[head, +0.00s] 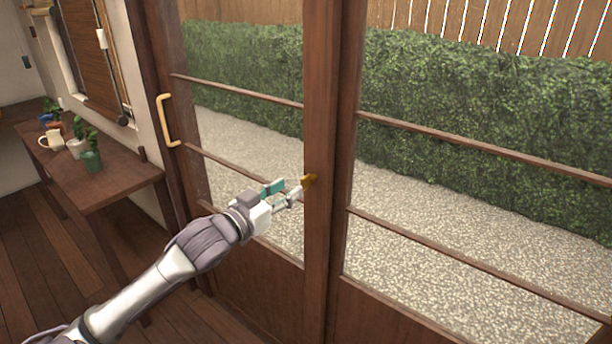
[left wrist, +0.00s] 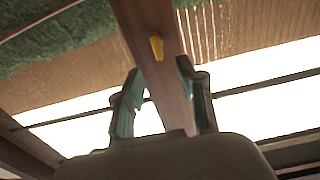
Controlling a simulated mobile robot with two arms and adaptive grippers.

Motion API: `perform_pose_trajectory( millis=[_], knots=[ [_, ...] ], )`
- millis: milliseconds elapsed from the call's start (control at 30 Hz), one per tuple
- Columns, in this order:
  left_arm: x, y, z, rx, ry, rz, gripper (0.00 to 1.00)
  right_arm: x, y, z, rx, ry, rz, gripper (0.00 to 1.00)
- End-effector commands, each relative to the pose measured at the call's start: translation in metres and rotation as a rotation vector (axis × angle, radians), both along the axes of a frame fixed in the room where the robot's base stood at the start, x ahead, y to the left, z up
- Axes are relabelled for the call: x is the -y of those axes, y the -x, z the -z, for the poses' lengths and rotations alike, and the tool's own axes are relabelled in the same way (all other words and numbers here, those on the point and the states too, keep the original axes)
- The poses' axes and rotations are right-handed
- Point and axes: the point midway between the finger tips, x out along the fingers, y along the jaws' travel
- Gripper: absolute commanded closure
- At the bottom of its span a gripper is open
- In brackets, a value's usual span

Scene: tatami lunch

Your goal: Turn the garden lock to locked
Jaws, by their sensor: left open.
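The garden lock is a small yellow lever (head: 309,180) on the brown centre stile (head: 322,120) of the sliding glass doors. In the left wrist view the lever (left wrist: 157,47) sits on the stile, beyond and between the two fingertips. My left gripper (head: 286,190) is close to the lever, just left of it in the head view. Its fingers with teal pads are apart and empty, and the left wrist view shows the open gripper (left wrist: 158,82) too. My right gripper is not in view.
A pale curved door handle (head: 167,120) is on the left door edge. A wooden side table (head: 120,185) at the left holds potted plants and cups. Glass panes with wooden crossbars flank the stile. Gravel and a hedge lie outside. The wooden floor between table and doors is clear.

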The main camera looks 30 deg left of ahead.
Motion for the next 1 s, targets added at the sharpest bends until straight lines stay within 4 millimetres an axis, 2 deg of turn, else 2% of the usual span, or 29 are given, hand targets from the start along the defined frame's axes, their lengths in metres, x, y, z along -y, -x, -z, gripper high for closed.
perform_pose_trajectory(
  millis=[33, 200, 400, 600, 833, 1000],
  knots=[
    [0.000, -0.011, -0.003, 0.004, 0.001, -0.002, 0.60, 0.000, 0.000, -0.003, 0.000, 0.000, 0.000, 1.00],
    [0.003, -0.041, -0.002, 0.002, 0.002, -0.002, 0.60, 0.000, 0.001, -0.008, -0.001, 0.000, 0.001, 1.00],
    [0.005, -0.067, -0.001, 0.001, 0.002, -0.002, 0.60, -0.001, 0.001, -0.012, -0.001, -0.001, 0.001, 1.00],
    [0.006, -0.075, 0.001, -0.001, 0.000, -0.001, 0.60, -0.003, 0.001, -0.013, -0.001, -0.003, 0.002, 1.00],
    [0.006, -0.075, 0.001, -0.002, 0.000, -0.001, 0.60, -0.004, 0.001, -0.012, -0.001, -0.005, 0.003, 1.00],
    [0.006, -0.075, 0.001, -0.001, 0.000, -0.001, 0.88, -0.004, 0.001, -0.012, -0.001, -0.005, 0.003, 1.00]
  ],
)
